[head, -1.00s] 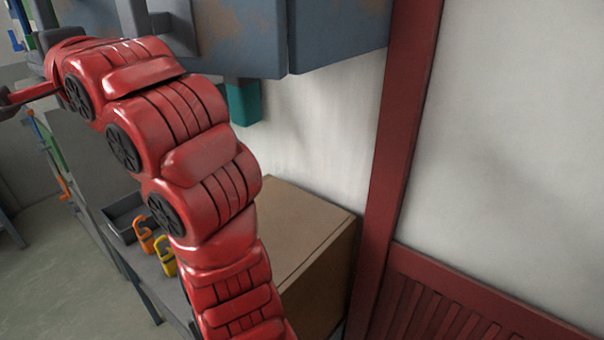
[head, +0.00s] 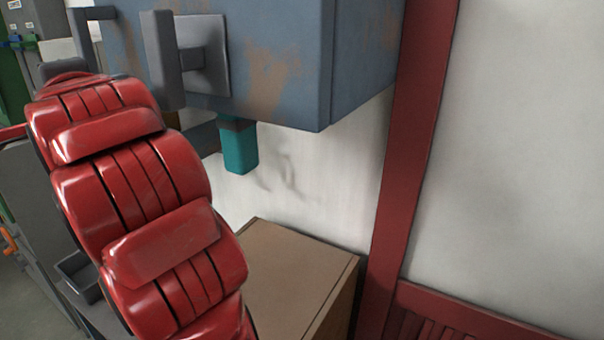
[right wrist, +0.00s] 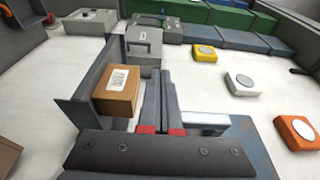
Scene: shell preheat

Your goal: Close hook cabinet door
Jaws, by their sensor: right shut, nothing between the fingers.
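The blue-grey, rust-marked cabinet (head: 270,60) hangs on the wall at the top of the head view. Its front carries a square plate with a grey bar handle (head: 163,58). I cannot tell whether the door is fully shut. My red arm rises from the bottom to the upper left and covers the area left of and below the handle. My right gripper (right wrist: 161,75) shows in the right wrist view, fingers together and empty. A blue-grey panel (right wrist: 255,145) with a pale bar lies just right of its fingers. My left gripper is not in view.
A teal block (head: 240,148) hangs under the cabinet. A brown box (head: 290,265) stands below, beside a red post (head: 405,150). The right wrist view shows a small carton (right wrist: 117,92) left of the fingers, grey cases, and yellow and orange blocks (right wrist: 297,132).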

